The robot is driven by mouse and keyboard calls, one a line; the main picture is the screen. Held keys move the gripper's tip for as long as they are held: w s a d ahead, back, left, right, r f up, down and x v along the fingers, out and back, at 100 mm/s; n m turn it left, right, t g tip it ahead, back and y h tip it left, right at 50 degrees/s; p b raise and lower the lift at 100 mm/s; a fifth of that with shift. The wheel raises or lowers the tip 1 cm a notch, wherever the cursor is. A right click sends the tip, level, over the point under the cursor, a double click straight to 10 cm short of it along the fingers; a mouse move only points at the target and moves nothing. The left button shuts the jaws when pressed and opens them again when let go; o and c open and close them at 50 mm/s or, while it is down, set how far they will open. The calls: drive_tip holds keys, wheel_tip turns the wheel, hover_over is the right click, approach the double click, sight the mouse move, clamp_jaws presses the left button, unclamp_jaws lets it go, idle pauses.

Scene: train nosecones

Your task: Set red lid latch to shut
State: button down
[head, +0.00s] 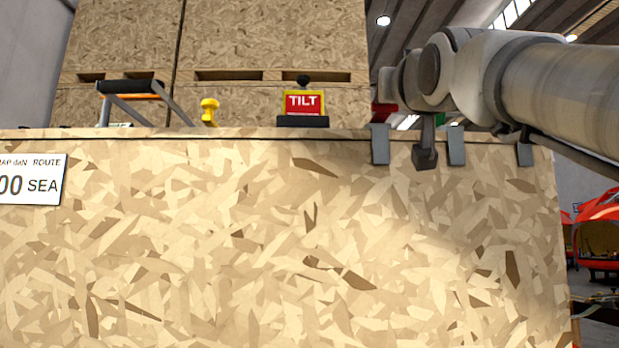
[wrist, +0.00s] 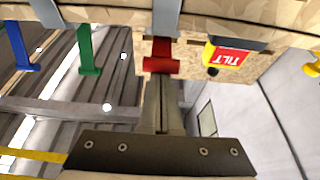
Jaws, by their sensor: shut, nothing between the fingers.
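The red lid latch (wrist: 161,55) is a T-shaped red handle at the end of a grey strap (wrist: 166,18) on the box edge. In the head view a small red part of the latch (head: 383,110) shows above its grey strap (head: 380,145), with my arm hiding the area beside it. My gripper (wrist: 162,82) is shut and empty, its fingertips just at the red handle's crossbar. I cannot tell whether they touch it.
A green latch (wrist: 88,52) and a blue latch (wrist: 20,48) stand beside the red one. A TILT sign (wrist: 228,57) is close on its other side; it also shows in the head view (head: 304,103). A yellow knob (head: 209,110) and a black-gripped handle (head: 131,87) are farther left.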

drive_tip(key=shift+f, duration=0.35)
idle(0.3)
drive_tip(key=shift+r, duration=0.1)
wheel_tip(320, 180, up, 5)
drive_tip(key=p, duration=0.4)
drive_tip(key=w+f+b+v, duration=0.1)
drive_tip(key=f+b+v, duration=0.1)
drive_tip(key=v, duration=0.7)
wheel_tip(320, 180, down, 33)
drive_tip(key=w+g, duration=0.2)
drive_tip(key=g, duration=0.7)
drive_tip(key=s+f+g, duration=0.4)
drive_tip(key=s+f, duration=0.2)
drive_tip(key=f, duration=0.7)
drive_tip(key=s+f+g, duration=0.4)
drive_tip(key=s+f, duration=0.2)
drive_tip(key=f, duration=0.6)
wheel_tip(320, 180, up, 40)
drive_tip(key=s+p, duration=0.1)
drive_tip(key=p, duration=3.8)
drive_tip(key=shift+s, duration=0.25)
